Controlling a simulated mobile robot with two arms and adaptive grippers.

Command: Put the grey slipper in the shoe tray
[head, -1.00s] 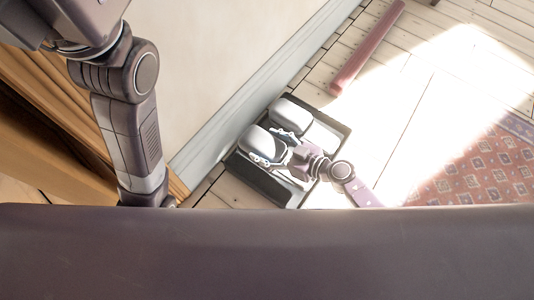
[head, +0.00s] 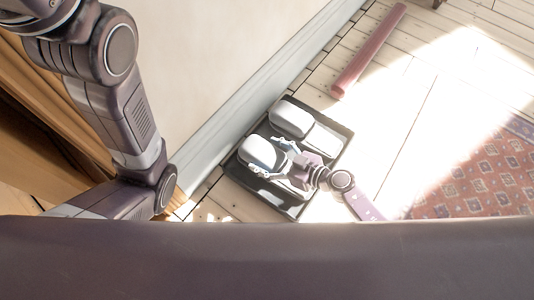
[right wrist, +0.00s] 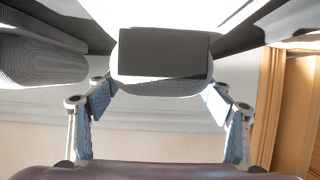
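The grey slipper (head: 262,152) is at the left side of the dark shoe tray (head: 292,207), low over or on its floor; I cannot tell if it touches. My right gripper (head: 268,156) has its fingers on both sides of the slipper. My left gripper is not in view; only my left arm shows in the head view.
A second grey slipper (head: 290,118) lies in the tray's far half, and it shows at the left of the right wrist view (right wrist: 40,62). A pale wall with a skirting board (head: 235,120) runs behind the tray. A pink roll (head: 368,50) and a patterned rug (head: 480,175) lie on the floor.

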